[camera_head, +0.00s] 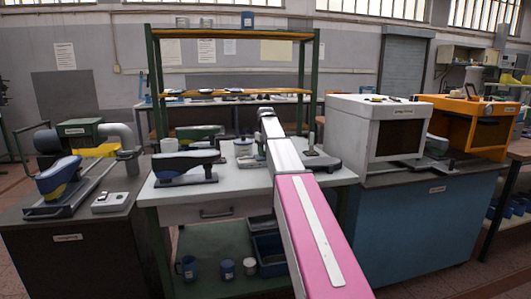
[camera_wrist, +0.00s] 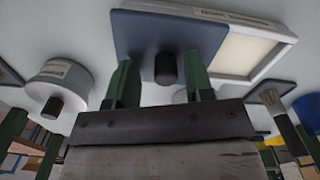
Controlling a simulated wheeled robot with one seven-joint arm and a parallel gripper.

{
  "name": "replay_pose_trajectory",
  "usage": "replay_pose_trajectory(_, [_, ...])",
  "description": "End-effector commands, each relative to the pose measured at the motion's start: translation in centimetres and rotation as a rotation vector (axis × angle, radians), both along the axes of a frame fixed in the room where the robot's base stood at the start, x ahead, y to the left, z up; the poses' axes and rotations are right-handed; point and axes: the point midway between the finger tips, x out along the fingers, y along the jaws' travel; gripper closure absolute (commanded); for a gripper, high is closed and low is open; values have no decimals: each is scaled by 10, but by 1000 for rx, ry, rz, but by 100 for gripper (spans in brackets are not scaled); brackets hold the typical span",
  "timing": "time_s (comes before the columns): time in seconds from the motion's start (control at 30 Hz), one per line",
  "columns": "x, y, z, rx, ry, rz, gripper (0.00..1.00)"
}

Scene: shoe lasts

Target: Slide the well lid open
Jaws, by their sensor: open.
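In the wrist view, the lid (camera_wrist: 140,38) is a flat blue-grey plate with a dark round knob (camera_wrist: 166,69). It lies over the left part of a white-framed well (camera_wrist: 283,40), whose cream interior (camera_wrist: 245,50) shows to the right of the lid. My gripper (camera_wrist: 161,72) is open, with one green finger on each side of the knob and a visible gap on both sides. Nothing is held. In the head view, my arm reaches over the white bench (camera_head: 335,176) and hides the lid and the fingers.
In the wrist view, a white round pot (camera_wrist: 62,74) with a dark knob stands at left, and a brush (camera_wrist: 272,98) and a blue container (camera_wrist: 309,108) at right. In the head view, a shoe last (camera_head: 186,163) stands on the bench's left and a white box (camera_head: 375,130) at right.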

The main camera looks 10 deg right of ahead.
Motion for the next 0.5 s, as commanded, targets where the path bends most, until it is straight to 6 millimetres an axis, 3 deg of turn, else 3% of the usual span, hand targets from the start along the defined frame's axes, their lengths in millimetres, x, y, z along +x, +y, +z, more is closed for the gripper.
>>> replay_pose_trajectory(0.17, [1,0,10,0,-1,0,52])
replay_pose_trajectory(0.5, [1,0,71,0,-1,0,52])
